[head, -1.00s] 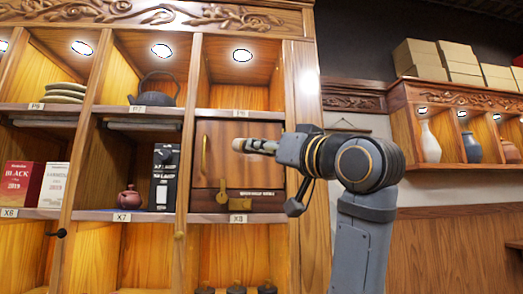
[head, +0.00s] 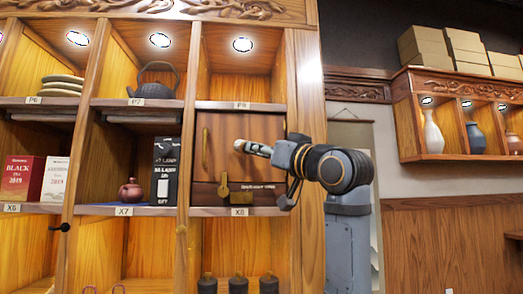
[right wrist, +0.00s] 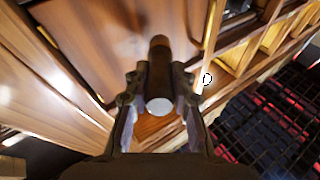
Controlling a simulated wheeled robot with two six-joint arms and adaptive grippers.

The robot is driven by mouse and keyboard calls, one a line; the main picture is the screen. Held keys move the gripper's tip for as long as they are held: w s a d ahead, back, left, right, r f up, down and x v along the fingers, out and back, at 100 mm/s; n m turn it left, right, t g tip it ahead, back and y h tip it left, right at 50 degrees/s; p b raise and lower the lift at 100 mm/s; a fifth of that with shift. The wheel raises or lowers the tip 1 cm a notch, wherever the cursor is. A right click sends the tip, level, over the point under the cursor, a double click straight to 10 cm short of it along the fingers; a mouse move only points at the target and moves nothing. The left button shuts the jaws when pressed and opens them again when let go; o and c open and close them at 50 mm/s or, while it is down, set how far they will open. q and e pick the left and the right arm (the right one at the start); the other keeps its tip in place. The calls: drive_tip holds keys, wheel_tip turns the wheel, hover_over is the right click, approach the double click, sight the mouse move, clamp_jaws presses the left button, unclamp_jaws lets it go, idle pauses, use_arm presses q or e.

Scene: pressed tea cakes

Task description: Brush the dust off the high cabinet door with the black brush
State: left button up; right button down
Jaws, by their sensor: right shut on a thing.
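My right gripper (head: 263,150) is in front of the door's right part. It is shut on a short rod-like thing, likely the brush (head: 240,145), whose pale tip shows at the left. In the right wrist view the held brush (right wrist: 159,60) is a dark brown cylinder with a pale round end between the fingers (right wrist: 160,92). Bristles and dust cannot be made out. My left gripper is out of view.
Open shelves left of the door hold a black kettle (head: 157,79), stacked plates (head: 61,86), a small teapot (head: 131,190) and boxes (head: 165,172). Dark jars (head: 238,285) stand below. A thick wooden post (head: 308,110) borders the door at right.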

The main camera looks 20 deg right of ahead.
drive_tip(key=shift+w+d, duration=0.1)
drive_tip(key=shift+w, duration=0.2)
drive_tip(key=shift+d, duration=0.1)
